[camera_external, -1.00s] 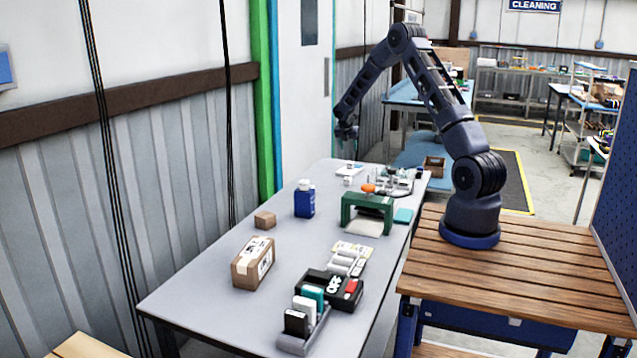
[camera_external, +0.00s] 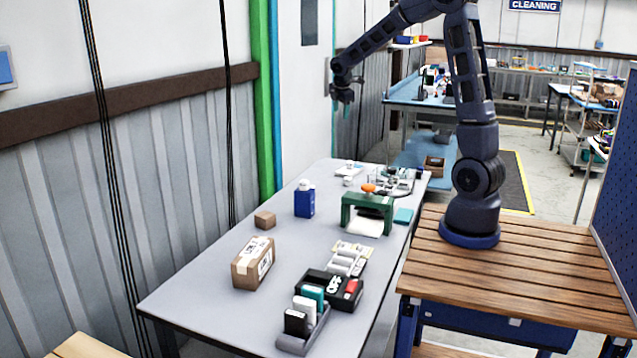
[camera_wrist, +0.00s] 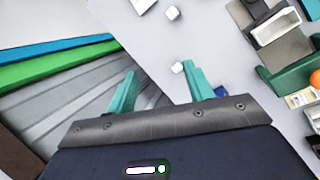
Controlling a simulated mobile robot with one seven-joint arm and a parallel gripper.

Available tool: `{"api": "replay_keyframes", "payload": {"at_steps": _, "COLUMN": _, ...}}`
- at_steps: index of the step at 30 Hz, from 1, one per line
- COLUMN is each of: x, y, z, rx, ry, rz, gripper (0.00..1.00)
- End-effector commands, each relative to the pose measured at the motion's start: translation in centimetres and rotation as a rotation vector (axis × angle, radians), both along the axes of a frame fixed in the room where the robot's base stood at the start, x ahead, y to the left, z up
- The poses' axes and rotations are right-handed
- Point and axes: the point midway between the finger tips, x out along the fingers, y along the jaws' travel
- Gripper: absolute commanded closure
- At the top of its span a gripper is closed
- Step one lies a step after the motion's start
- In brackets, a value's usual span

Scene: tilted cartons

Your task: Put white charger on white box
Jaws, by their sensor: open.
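A small white block (camera_external: 348,181), likely the charger, sits at the far end of the grey table; it also shows in the wrist view (camera_wrist: 173,12). Close beyond it is a flat white box (camera_external: 349,168), partly cut off at the top of the wrist view (camera_wrist: 142,5). Their details are too small to read. My gripper (camera_external: 343,97) is high above the table's far end, against the door, apart from both. In the wrist view my two teal fingers (camera_wrist: 158,70) are spread with nothing held. Another white piece (camera_wrist: 178,67) shows beyond the fingers.
A green stand (camera_external: 352,200), a blue bottle (camera_external: 304,204), a small brown carton (camera_external: 265,220) and a larger one (camera_external: 253,263) stand on the table (camera_external: 205,290). A dark organizer (camera_external: 293,345) holds several items at the near end. The left middle is free.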

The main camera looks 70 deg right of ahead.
Motion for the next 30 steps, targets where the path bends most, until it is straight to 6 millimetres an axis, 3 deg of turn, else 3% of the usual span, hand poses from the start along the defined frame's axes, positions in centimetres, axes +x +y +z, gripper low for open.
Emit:
{"api": "replay_keyframes", "payload": {"at_steps": 6, "x": -4.0, "y": 7.1, "z": 4.5, "rx": 0.059, "ry": -0.106, "rz": -0.145, "gripper": 0.48}}
{"api": "replay_keyframes", "payload": {"at_steps": 15, "x": -10.7, "y": 15.5, "z": 8.3, "rx": 0.171, "ry": -0.232, "rz": -0.348, "gripper": 0.48}}
{"api": "replay_keyframes", "payload": {"at_steps": 23, "x": -17.4, "y": 21.7, "z": 9.8, "rx": 0.289, "ry": -0.318, "rz": -0.520, "gripper": 0.48}}
{"api": "replay_keyframes", "payload": {"at_steps": 30, "x": -23.9, "y": 26.4, "z": 9.8, "rx": 0.412, "ry": -0.374, "rz": -0.675, "gripper": 0.48}}
